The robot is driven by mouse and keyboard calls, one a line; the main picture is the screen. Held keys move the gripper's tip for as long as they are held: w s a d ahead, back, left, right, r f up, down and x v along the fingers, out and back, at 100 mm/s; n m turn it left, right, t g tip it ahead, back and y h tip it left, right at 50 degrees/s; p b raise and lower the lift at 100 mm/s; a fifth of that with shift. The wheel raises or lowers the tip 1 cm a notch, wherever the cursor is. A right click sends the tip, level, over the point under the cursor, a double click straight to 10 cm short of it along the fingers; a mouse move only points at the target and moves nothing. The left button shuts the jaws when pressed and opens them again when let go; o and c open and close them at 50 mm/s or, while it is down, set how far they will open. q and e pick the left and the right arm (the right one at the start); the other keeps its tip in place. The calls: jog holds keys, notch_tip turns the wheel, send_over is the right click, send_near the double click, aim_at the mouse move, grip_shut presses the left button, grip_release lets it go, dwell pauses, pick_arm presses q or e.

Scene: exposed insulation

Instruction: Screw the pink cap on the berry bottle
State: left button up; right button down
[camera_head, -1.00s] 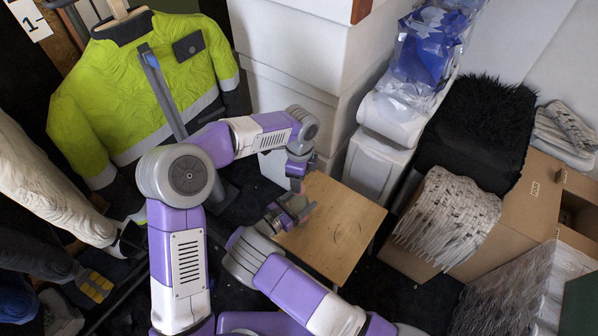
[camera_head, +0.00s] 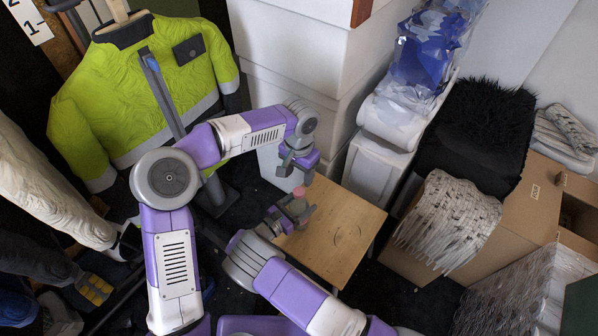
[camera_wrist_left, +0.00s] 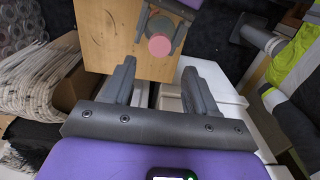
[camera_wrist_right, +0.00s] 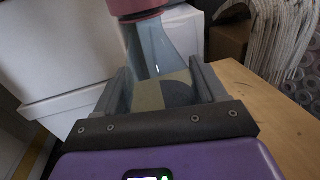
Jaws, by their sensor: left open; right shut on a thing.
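The berry bottle (camera_wrist_right: 165,55) is clear glass with a pale label and stands upright in my right gripper (camera_wrist_right: 160,75). The pink cap (camera_wrist_right: 138,8) sits on the top of its neck, partly cut off by the frame edge. In the head view the pink cap (camera_head: 299,191) shows above my right gripper (camera_head: 295,210), over the wooden table. My left gripper (camera_head: 297,160) is open and empty, above and apart from the cap. The left wrist view looks down on the round cap (camera_wrist_left: 159,44) beyond the open fingers. How tightly the cap sits cannot be told.
The small wooden table (camera_head: 335,240) has a clear top around the grippers. White drawers (camera_head: 375,165) stand behind it. A cardboard box (camera_head: 520,215) is at the right. A hi-vis jacket (camera_head: 140,75) on a stand is at the left.

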aim_at(299, 191)
pick_arm(q)
jog(key=shift+f, duration=4.05)
grip_shut()
jog(key=shift+o, duration=0.7)
grip_release()
notch_tip(299, 191, up, 12)
